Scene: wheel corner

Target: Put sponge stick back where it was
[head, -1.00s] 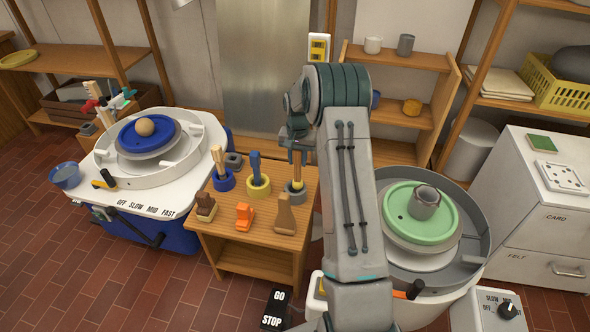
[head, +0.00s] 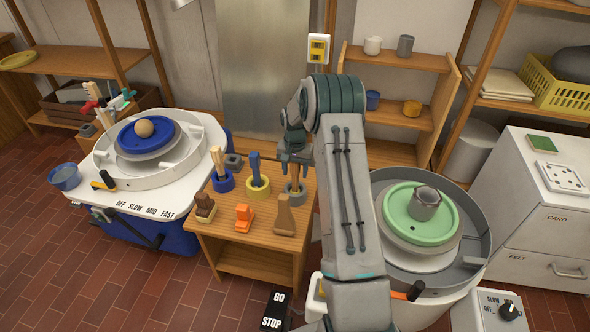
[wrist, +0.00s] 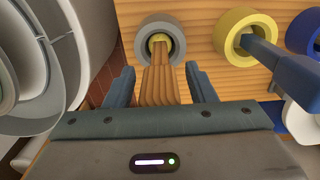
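The sponge stick (wrist: 158,85) has a wooden handle and a yellow end. It stands in the grey ring holder (wrist: 178,38), its yellow end inside the ring's opening. In the head view the stick (head: 295,176) stands in the grey holder (head: 294,197) at the table's right side. My gripper (wrist: 160,68) is open, one finger on each side of the handle, with a visible gap on both sides. In the head view my gripper (head: 293,160) is at the top of the stick and partly hides it.
A yellow ring (wrist: 246,36) with a blue-handled tool (wrist: 280,67) stands close on the right in the wrist view. A blue ring (head: 222,182) stands further left on the small table (head: 259,228). Several small tools line the table's front. A wheel with a green disc (head: 399,222) is at right.

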